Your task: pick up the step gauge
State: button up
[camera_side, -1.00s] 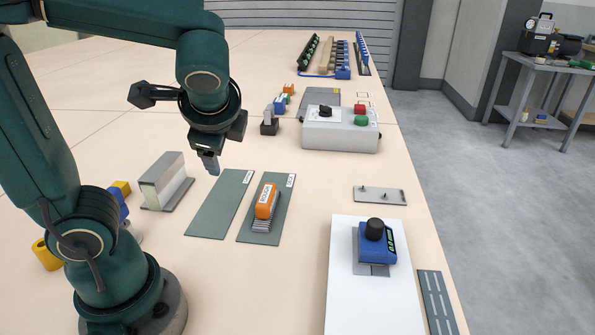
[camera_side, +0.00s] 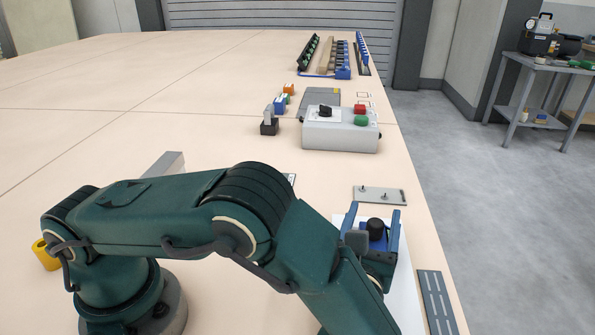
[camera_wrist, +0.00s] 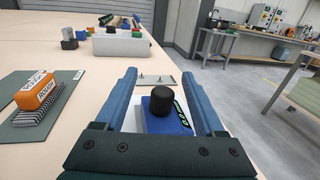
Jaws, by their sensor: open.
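A blue block-shaped gauge with a black round knob and a green-lit display, apparently the step gauge (camera_wrist: 165,125), stands on a white panel in the wrist view. In the side view the gauge (camera_side: 375,230) is partly covered by my gripper (camera_side: 374,210). My gripper (camera_wrist: 162,76) is open and empty. Its two blue fingers stand to the left and right of the gauge, with gaps visible beside the knob in the wrist view. Finger height relative to the gauge is hard to judge.
An orange block (camera_wrist: 38,90) on a ridged grey base lies on a green mat at left in the wrist view. A small plate with two pins (camera_side: 380,195) lies beyond the gauge. A grey control box (camera_side: 340,137) stands farther back. The table's right edge is close.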

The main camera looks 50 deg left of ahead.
jog(key=shift+s+d+f+m+h, duration=0.3)
jog(key=shift+d+f+m, duration=0.2)
jog(key=shift+f, duration=0.15)
jog(key=shift+x, duration=2.5)
jog(key=shift+r, duration=0.1)
grip_shut()
